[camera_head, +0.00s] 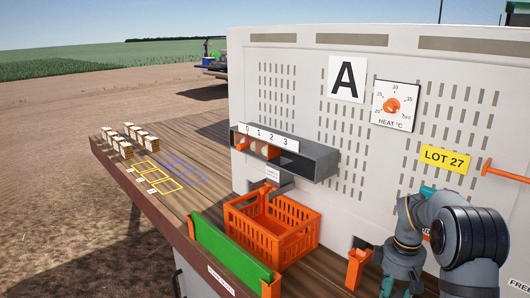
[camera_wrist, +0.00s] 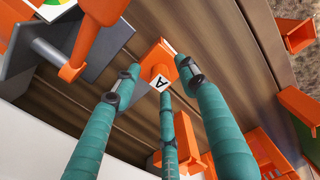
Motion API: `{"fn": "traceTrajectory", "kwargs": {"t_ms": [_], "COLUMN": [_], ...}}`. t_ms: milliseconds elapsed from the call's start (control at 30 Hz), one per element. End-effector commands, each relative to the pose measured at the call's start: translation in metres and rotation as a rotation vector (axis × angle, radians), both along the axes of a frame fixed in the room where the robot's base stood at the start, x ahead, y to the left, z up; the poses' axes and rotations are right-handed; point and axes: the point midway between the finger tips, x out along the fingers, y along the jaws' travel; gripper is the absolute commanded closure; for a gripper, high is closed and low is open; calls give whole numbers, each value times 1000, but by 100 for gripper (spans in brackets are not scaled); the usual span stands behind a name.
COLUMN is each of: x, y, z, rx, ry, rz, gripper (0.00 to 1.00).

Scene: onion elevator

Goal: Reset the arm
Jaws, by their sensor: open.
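My arm (camera_head: 462,235) is at the right of the head view, in front of the white panel, bent down toward the wooden deck. Its fingers are mostly hidden or cut off there. In the wrist view my gripper (camera_wrist: 160,76) shows three teal fingers spread apart, open. An orange piece with a white label reading A (camera_wrist: 158,68) shows between and beyond the fingertips. I cannot tell how far beneath them it is.
The white panel (camera_head: 310,100) carries a heat dial (camera_head: 394,106) and a grey shelf numbered 0 to 3 (camera_head: 318,160). An orange crate (camera_head: 292,238), a green board (camera_head: 228,250) and orange brackets (camera_head: 357,268) stand near my arm. Small stacks (camera_head: 125,150) sit far left; marked deck is clear.

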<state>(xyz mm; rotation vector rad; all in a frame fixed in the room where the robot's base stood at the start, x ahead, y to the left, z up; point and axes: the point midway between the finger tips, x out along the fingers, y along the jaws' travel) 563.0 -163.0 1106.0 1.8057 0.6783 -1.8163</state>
Motion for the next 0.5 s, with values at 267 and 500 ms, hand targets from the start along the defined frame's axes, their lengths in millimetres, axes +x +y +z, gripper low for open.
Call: {"fn": "traceTrajectory", "kwargs": {"t_ms": [267, 500], "x": [4, 3], "y": [-1, -1], "z": [66, 111], "rx": [-4, -3], "ry": [-12, -12], "rz": [1, 1], "gripper": [57, 57]}}
